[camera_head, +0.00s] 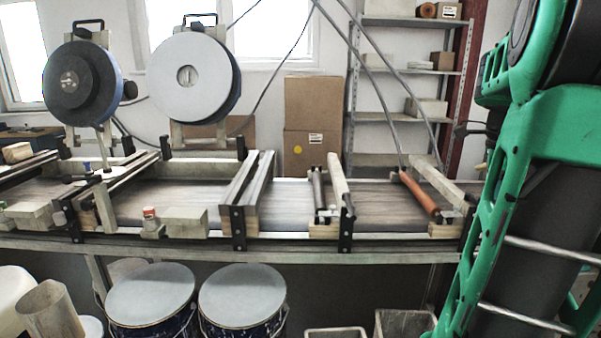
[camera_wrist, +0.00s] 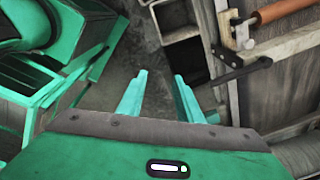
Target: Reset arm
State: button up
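My gripper (camera_wrist: 160,92) shows in the wrist view as two green fingers standing apart, with nothing between them. It points down toward the dark floor beside the conveyor. My green arm fills the right side of the head view; the gripper itself is not visible there. The conveyor (camera_head: 290,248) runs across the head view, and its end with the orange roller (camera_head: 420,194) is nearest my arm. The orange roller also shows at the top right of the wrist view (camera_wrist: 284,10).
Two lidded drums (camera_head: 150,294) (camera_head: 243,296) stand under the conveyor. Open bins (camera_head: 404,322) sit on the floor, and one bin (camera_wrist: 180,22) lies beyond the fingers. A shelf rack (camera_head: 412,72) and cardboard boxes (camera_head: 312,102) stand behind. A black bracket (camera_wrist: 238,70) juts near the fingers' right.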

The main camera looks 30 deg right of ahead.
jog(key=a+f+n, duration=0.6)
jog(key=a+n, duration=0.6)
jog(key=a, duration=0.1)
jog(key=a+f+n+y, duration=0.1)
jog(key=a+f+n, duration=0.6)
jog(key=a+n, duration=0.5)
jog(key=shift+s+a+f+y, duration=0.15)
jog(key=shift+s+a+y, duration=0.15)
jog(key=shift+s+a, duration=0.15)
